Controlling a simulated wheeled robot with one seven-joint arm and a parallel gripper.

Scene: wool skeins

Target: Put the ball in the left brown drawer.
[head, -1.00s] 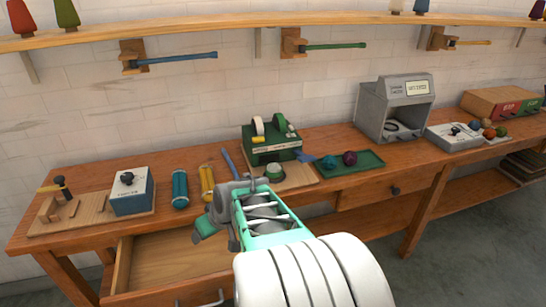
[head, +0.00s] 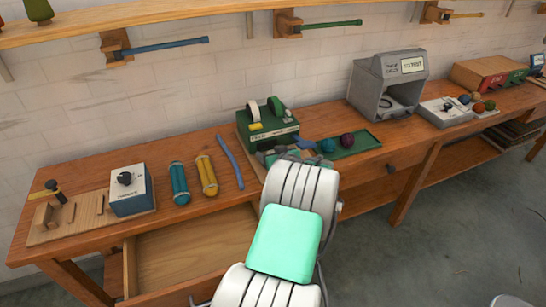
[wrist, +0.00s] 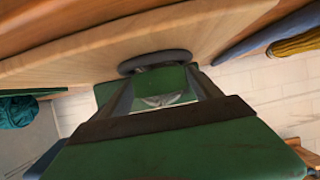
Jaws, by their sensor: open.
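A teal ball (head: 327,146) and a purple ball (head: 347,140) lie on a green tray (head: 368,142) on the bench; several more balls (head: 479,107) lie at the far right. I cannot tell which ball is meant. Part of the teal ball also shows at the left of the wrist view (wrist: 17,112). The left brown drawer (head: 190,252) is pulled out, and its visible inside is empty. My gripper (head: 290,156) is open, in front of the green stand and left of the teal ball; my arm partly hides it.
Teal (head: 179,184) and yellow (head: 206,175) skeins and a blue rod (head: 230,160) lie left. The right drawer (head: 372,180) is shut.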

